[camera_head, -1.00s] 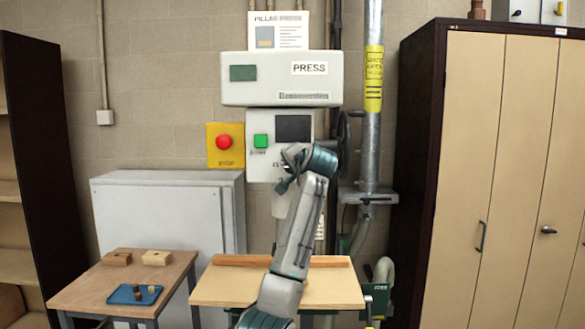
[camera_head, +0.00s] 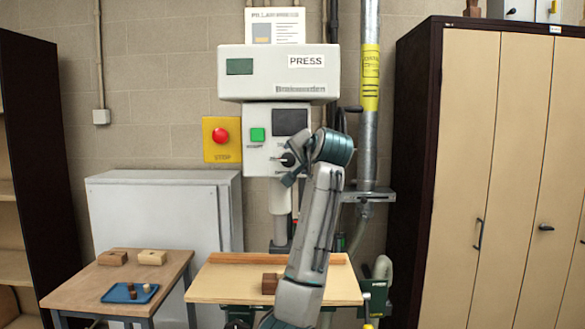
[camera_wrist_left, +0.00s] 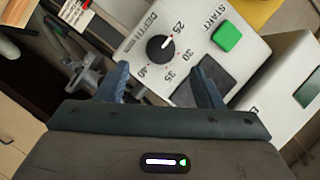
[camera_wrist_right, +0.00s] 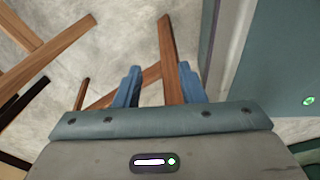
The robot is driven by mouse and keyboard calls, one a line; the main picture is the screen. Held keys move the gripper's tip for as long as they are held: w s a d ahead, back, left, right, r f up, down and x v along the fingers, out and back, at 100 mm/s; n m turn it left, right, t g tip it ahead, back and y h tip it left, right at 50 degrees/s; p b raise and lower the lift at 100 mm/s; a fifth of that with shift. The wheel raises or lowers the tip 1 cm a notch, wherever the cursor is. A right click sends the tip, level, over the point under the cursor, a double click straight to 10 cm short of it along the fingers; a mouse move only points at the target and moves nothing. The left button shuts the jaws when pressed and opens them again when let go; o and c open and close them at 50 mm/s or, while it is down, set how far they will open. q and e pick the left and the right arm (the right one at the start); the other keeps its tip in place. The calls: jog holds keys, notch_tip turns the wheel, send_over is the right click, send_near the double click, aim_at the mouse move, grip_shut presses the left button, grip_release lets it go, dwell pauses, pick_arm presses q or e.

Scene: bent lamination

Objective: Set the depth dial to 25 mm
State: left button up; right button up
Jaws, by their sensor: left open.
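The depth dial (camera_head: 287,159) is a black round knob on the white press panel, below a dark screen. In the left wrist view the dial (camera_wrist_left: 160,49) shows its white pointer mark aimed toward the 25; 30, 35 and 40 follow around it. My left gripper (camera_wrist_left: 161,75) is open and empty, with the dial ahead between its fingers and apart from them. In the head view the left gripper (camera_head: 300,164) is just right of the dial and partly covers the panel. My right gripper (camera_wrist_right: 158,84) shows only in its wrist view, open and empty.
A green start button (camera_head: 257,135) and a red stop button (camera_head: 219,135) are left of the dial. A bench (camera_head: 225,284) with a brown block (camera_head: 270,283) stands below. A side table (camera_head: 75,300) holds wooden blocks and a blue tray (camera_head: 112,295). A pipe (camera_head: 368,130) runs at right.

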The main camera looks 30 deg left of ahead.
pick_arm(q)
jog(key=v, duration=0.2)
jog(key=shift+s+d+r+b, duration=0.1)
jog(key=shift+s+d+b, duration=0.15)
jog(key=shift+b, duration=0.05)
